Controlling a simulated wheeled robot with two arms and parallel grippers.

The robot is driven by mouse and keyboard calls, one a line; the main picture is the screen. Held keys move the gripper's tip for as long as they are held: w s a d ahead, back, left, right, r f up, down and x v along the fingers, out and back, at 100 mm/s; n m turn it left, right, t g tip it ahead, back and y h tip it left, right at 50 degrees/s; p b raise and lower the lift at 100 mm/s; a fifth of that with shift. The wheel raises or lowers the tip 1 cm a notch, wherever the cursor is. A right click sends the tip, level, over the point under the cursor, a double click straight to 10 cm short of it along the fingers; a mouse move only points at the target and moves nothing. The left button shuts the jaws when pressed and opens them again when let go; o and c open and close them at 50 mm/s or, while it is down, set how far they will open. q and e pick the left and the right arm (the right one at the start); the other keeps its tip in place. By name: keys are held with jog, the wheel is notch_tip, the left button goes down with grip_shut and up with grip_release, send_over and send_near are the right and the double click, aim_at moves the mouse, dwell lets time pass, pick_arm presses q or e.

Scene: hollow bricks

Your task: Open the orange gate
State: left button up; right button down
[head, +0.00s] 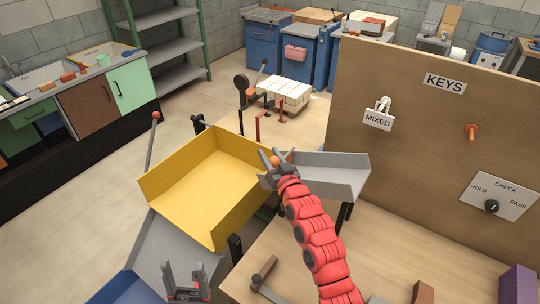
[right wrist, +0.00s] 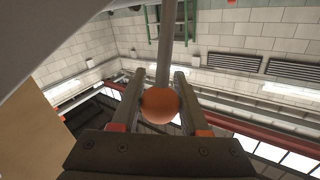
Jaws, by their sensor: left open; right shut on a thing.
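An orange ball knob (head: 275,160) stands where the yellow tray (head: 195,185) meets the grey chute (head: 335,175). My right gripper (head: 271,166), on the red arm, is shut on this knob. In the right wrist view the orange knob (right wrist: 160,105) sits between the two fingers, with a grey rod (right wrist: 166,45) running up behind it. The gate panel itself cannot be made out; the gripper and tray cover that spot. My left gripper (head: 186,279) is open and empty at the lower left, in front of the lower grey chute.
A brown board (head: 430,130) with KEYS, MIXED and HOLD/CHECK/PASS signs stands at the right. A red-knobbed lever (head: 156,116) rises left of the yellow tray. A hammer (head: 264,275) lies on the bench. Pale bricks (head: 285,93) are stacked behind.

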jog(key=shift+s+d+f+m+t+y+b, duration=0.1)
jog(key=shift+s+d+f+m+t+b, duration=0.45)
jog(key=shift+b, duration=2.45)
jog(key=shift+s+d+f+m+t+y+b, duration=0.15)
jog(key=shift+s+d+m+t+b, duration=0.4)
jog(key=shift+b, duration=2.4)
jog(key=shift+s+d+f+m+t+y+b, duration=0.1)
jog(key=shift+d+f+m+t+b, duration=0.45)
jog(key=shift+b, duration=2.45)
jog(key=shift+d+r+n, duration=0.25)
jog(key=c, duration=0.6)
grip_release()
jog(key=shift+d+r, duration=0.1)
jog(key=shift+d, duration=0.05)
jog(key=shift+c, duration=0.2)
jog(key=shift+o, duration=1)
jog(key=shift+s+d, duration=0.1)
jog(key=shift+s, duration=0.05)
